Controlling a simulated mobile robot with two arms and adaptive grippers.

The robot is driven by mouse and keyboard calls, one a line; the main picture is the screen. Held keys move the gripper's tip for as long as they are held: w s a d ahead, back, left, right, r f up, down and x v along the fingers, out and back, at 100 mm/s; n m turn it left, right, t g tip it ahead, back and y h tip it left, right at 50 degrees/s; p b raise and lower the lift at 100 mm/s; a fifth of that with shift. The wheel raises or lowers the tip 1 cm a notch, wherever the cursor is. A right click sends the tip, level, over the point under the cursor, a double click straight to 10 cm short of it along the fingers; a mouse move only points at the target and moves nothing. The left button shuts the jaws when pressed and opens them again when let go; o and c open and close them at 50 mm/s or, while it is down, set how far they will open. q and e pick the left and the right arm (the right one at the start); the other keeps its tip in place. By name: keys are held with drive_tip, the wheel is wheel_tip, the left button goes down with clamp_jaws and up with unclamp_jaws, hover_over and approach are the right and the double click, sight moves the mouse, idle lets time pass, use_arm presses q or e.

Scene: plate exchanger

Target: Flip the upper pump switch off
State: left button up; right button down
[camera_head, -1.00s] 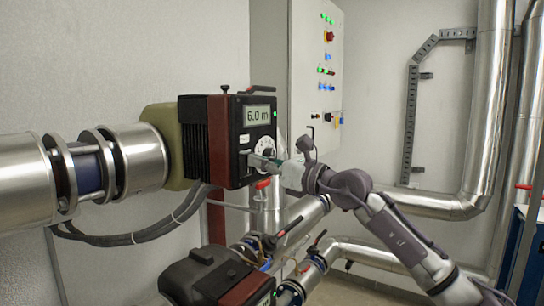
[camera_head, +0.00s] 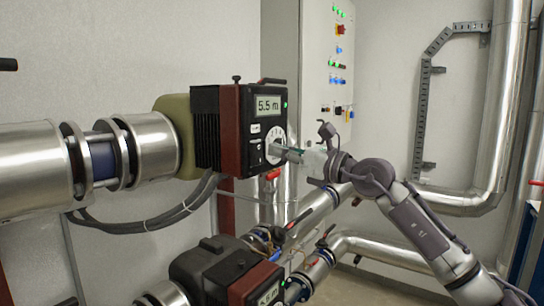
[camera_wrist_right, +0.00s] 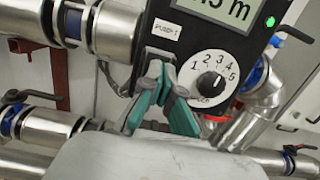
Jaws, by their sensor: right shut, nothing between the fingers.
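The upper pump (camera_head: 231,120) is a black and dark red box on the pipe at left centre; its display (camera_head: 268,105) reads 5.5 m. A white dial numbered 1 to 5 sits on its face and shows in the right wrist view (camera_wrist_right: 211,74). The PUMP 1 label (camera_wrist_right: 165,28) is left of the dial. The switch (camera_wrist_right: 157,56) is below the label, partly hidden behind my fingertips; its position cannot be made out. My right gripper (camera_head: 279,152) is shut and empty, its tips close to the pump face; it also shows in the right wrist view (camera_wrist_right: 160,72). My left gripper is not in view.
A second pump (camera_head: 225,270) stands below. A valve with a red handle (camera_head: 271,175) and steel pipes (camera_head: 330,200) lie under my right gripper. A control cabinet (camera_head: 310,60) hangs behind. A green light (camera_wrist_right: 270,21) is lit on the upper pump.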

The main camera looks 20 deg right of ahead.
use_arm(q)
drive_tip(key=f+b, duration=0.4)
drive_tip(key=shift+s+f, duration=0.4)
use_arm(e)
drive_tip(key=s+d+r, duration=0.1)
drive_tip(key=s+d, duration=0.5)
drive_tip(key=s, duration=0.2)
drive_tip(key=shift+s+d+r, duration=0.35)
drive_tip(key=shift+s, duration=0.05)
use_arm(q)
drive_tip(key=shift+b, duration=0.3)
use_arm(e)
drive_tip(key=shift+f, duration=0.15)
